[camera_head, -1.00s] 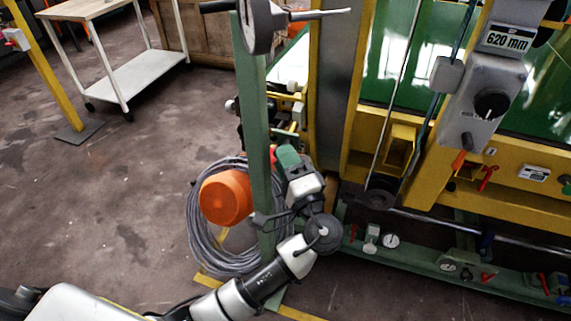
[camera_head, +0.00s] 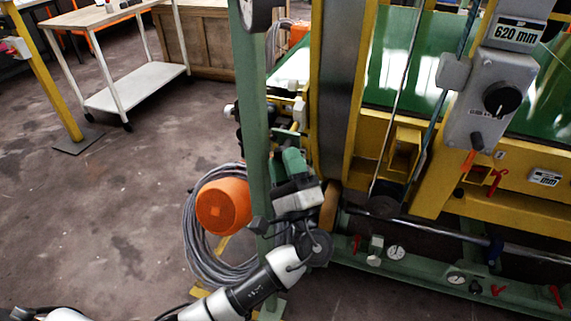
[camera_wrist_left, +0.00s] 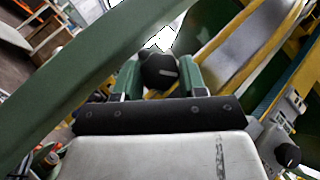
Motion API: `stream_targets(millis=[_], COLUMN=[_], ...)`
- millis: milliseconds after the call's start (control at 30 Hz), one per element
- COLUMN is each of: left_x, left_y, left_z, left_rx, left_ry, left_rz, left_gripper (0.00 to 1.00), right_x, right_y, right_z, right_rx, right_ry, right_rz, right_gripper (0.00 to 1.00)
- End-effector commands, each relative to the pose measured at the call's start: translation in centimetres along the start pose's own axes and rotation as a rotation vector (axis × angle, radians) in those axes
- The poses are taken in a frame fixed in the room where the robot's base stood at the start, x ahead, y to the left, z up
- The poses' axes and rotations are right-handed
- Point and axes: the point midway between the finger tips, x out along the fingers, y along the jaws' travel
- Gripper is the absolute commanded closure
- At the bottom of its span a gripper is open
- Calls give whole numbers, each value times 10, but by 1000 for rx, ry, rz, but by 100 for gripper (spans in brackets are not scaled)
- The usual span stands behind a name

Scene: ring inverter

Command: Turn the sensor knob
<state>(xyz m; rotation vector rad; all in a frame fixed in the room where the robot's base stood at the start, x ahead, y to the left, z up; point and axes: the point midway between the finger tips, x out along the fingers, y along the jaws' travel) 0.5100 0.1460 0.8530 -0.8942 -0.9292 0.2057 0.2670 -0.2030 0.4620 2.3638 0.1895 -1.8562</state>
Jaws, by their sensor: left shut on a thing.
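A black knob with a pale pointer line (camera_wrist_left: 160,72) shows in the left wrist view, between the two green fingers of my left gripper (camera_wrist_left: 158,78). The fingers are shut on the knob from both sides. In the head view my left gripper (camera_head: 293,162) is beside the green post, near the yellow frame of the machine. The knob it holds cannot be made out there. My right gripper is in neither view.
A green post (camera_head: 252,120) stands close to the left of my gripper. An orange cylinder (camera_head: 223,206) and coiled grey cable (camera_head: 190,235) are low beside it. Another black knob (camera_head: 502,98) sits on a grey box at right. Floor at left is open.

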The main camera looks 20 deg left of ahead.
Motion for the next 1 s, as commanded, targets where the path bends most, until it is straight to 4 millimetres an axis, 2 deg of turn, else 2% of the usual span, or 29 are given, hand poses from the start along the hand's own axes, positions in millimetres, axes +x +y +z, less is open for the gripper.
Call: stream_targets(millis=[333, 367, 500, 1000], left_x=[-1, -1, -1, 0], left_y=[1, 1, 1, 2], left_z=[-1, -1, -1, 0], left_rx=[3, 3, 2, 3], left_ry=[4, 4, 3, 0], left_rz=[0, 1, 0, 3], left_gripper=[82, 56, 34, 33], right_x=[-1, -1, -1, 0], right_y=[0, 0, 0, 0], right_z=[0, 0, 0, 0], right_rx=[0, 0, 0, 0], right_ry=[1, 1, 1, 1], right_rz=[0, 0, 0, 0], right_gripper=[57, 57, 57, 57])
